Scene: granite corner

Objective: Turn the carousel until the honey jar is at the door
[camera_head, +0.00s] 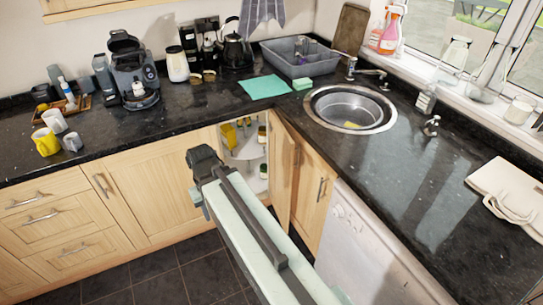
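The corner cupboard stands open, and a pale round carousel shelf (246,154) shows inside it. Small yellow items (242,122) stand at its upper part, and another small container (262,134) is at the right of the opening. A small dark-green item (263,171) sits lower down. They are too small to tell which, if any, is the honey jar. The wooden cupboard door (282,172) is swung out on the right of the opening. My arm reaches up from the bottom, and its dark end is left of the opening; its fingers cannot be made out.
The black granite counter (180,116) runs above the cupboards on both sides. A round sink (350,107), a grey dish rack (300,57) and a teal cloth (264,87) are near the corner. A white dishwasher (350,240) stands right of the cupboard. The dark tiled floor (150,277) is clear.

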